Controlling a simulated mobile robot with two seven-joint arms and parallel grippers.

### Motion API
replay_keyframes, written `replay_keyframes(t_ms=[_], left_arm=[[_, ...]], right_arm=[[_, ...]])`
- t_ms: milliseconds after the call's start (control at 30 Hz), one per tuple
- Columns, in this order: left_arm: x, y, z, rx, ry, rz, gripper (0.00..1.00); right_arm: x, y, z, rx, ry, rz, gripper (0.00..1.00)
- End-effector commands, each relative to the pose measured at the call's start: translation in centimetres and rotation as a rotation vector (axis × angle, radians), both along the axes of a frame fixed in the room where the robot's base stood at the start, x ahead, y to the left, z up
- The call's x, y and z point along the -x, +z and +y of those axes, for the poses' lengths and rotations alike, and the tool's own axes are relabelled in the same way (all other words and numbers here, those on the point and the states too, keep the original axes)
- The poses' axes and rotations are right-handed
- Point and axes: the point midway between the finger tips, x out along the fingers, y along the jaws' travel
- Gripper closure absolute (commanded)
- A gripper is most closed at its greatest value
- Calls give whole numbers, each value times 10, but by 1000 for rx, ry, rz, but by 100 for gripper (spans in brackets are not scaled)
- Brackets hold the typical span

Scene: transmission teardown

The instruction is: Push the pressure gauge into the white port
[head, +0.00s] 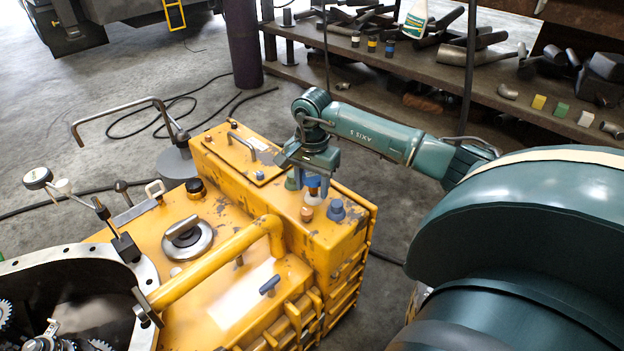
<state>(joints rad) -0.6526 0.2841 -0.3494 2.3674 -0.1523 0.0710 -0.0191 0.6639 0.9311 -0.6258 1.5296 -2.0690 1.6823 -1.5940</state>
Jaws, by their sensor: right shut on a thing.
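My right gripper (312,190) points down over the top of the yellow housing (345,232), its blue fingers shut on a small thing. Only a bit of orange-brown shows between the fingers, so I cannot tell its full shape or whether it is the pressure gauge. A small pale patch shows just below the fingertips; I cannot tell if it is the white port or whether the held thing touches it. A green fitting (291,181), a copper-coloured fitting (306,214) and a blue fitting (337,210) stand close around the gripper. My left gripper is out of view.
A yellow pipe (215,265) and a grey round cap (187,238) lie left of the gripper. A hinged lid with a handle (240,147) is behind it. A round-faced dial on a rod (38,178) stands far left. A shelf (400,75) with parts is behind.

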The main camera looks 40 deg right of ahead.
Motion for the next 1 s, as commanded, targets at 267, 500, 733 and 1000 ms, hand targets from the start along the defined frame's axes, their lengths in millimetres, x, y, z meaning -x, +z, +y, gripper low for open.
replay_keyframes(t_ms=[267,500,733,1000], left_arm=[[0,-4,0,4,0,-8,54],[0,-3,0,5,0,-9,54],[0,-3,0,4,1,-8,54],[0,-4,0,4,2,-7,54]], right_arm=[[0,-10,0,1,-1,-1,82],[0,-11,0,0,-1,-1,82],[0,-12,0,0,-1,0,40],[0,-12,0,0,0,0,28]])
